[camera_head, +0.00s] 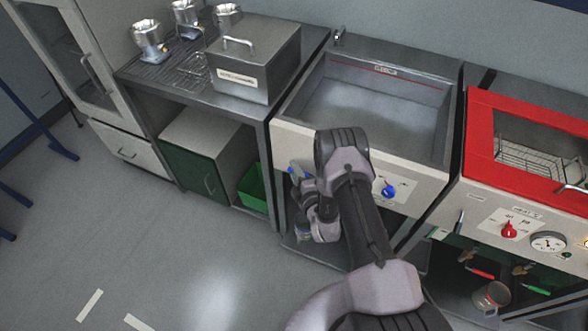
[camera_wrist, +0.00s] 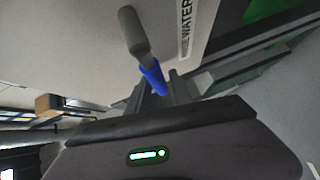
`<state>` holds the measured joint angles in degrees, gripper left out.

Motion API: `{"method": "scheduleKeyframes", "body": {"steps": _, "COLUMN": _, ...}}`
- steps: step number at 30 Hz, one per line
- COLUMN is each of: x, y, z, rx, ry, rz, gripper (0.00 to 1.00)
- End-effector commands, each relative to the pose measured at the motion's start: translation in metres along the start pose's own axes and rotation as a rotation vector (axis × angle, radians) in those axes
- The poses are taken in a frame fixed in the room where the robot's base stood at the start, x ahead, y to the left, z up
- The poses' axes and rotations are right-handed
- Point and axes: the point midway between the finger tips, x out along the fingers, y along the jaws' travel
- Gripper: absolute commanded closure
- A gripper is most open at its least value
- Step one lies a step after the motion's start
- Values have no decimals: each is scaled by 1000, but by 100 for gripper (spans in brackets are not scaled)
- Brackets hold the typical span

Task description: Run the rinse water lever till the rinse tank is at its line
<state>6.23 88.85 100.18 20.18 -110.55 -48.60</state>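The rinse tank (camera_head: 375,112) is the open grey basin in the middle of the head view. A red line and a small label (camera_head: 386,71) show on its back wall. Its floor looks pale grey; I cannot tell the water level. In the head view my arm hides most of the lever.
A blue knob (camera_head: 389,191) sits on the tank's front panel, right of my arm. A red-topped unit (camera_head: 482,125) with a red knob (camera_head: 509,230) stands at the right. A steel box (camera_head: 255,60) stands on the left counter.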

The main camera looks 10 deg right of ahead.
Motion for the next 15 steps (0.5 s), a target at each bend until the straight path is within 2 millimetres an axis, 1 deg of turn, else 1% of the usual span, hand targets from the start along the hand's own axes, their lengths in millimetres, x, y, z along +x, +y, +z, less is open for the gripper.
{"method": "scheduleKeyframes", "body": {"steps": 1, "x": 0, "y": 0, "z": 0, "rx": 0, "ry": 0, "rz": 0, "gripper": 86}}
{"method": "scheduleKeyframes", "body": {"steps": 3, "x": 0, "y": 0, "z": 0, "rx": 0, "ry": 0, "rz": 0, "gripper": 100}}
{"method": "scheduleKeyframes", "body": {"steps": 15, "x": 0, "y": 0, "z": 0, "rx": 0, "ry": 0, "rz": 1, "gripper": 100}}
